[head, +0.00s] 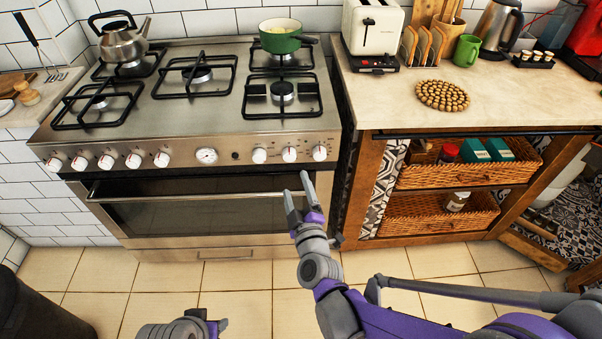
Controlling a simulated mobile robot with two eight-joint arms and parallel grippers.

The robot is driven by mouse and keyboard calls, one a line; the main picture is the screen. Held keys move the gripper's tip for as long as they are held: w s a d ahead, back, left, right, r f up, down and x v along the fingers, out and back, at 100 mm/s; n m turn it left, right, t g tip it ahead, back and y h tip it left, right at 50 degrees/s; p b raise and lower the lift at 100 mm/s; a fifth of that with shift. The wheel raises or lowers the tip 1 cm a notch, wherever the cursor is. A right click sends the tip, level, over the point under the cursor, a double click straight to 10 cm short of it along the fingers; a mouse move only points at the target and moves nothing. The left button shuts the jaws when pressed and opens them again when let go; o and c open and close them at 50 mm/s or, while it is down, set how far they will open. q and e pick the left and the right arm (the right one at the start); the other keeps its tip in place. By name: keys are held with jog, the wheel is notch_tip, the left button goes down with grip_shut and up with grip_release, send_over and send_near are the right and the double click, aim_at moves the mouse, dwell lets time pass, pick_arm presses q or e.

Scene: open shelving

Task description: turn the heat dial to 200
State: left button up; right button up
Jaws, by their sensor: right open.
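The steel stove (185,185) has a sloped front panel with a row of white-faced knobs. Several knobs are on the left. A round dial with markings (206,156) is in the middle, and three knobs are on the right: one (259,156), one (290,154) and one (320,153). Which is the heat dial, and the numbers, are too small to read. My right gripper (303,197) is open and empty, its fingers pointing up just below the right knobs in the picture, in front of the oven door. Only part of my left arm shows at the bottom edge.
A kettle (123,44) and green pot (280,40) stand on the hob. The oven door handle (185,198) runs below the panel. The wooden counter unit (372,190) with baskets stands right of the stove. The floor before the stove is clear.

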aim_at(291, 158)
pick_arm(q)
jog(key=f+b, duration=0.2)
jog(key=f, duration=0.1)
jog(key=shift+w+d+f, duration=0.1)
jog(key=shift+w+d, duration=0.05)
jog(key=shift+w, duration=0.05)
pick_arm(e)
jog(key=shift+h, duration=0.4)
jog(key=w, duration=0.3)
jog(key=w+f, duration=0.1)
jog(key=w, duration=0.3)
jog(key=w+a, duration=0.1)
jog(key=w, duration=0.3)
jog(key=shift+w+f, duration=0.25)
jog(key=shift+f, duration=0.05)
grip_shut()
